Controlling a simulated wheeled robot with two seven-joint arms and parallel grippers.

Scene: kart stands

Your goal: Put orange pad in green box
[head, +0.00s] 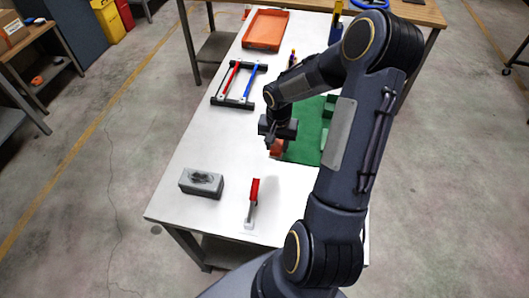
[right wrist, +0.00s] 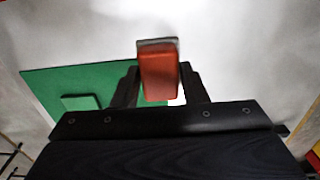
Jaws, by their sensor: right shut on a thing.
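The orange pad (head: 277,147) is a small orange block with a grey edge, held between the fingers of my right gripper (head: 275,138). In the right wrist view the pad (right wrist: 158,75) shows between the two black fingers. Just beyond and below it lies a flat green surface (head: 304,145) on the white table, with small raised green blocks (head: 329,106). In the right wrist view the green surface (right wrist: 45,85) bears a green block (right wrist: 80,102). I cannot tell which green part is the box, and my arm hides some of it. My left gripper is not in view.
On the white table (head: 210,135) stand a grey box (head: 201,182), a red-handled tool (head: 253,190), a black rack (head: 218,100) with red and blue handles, and an orange tray (head: 265,29) at the far end.

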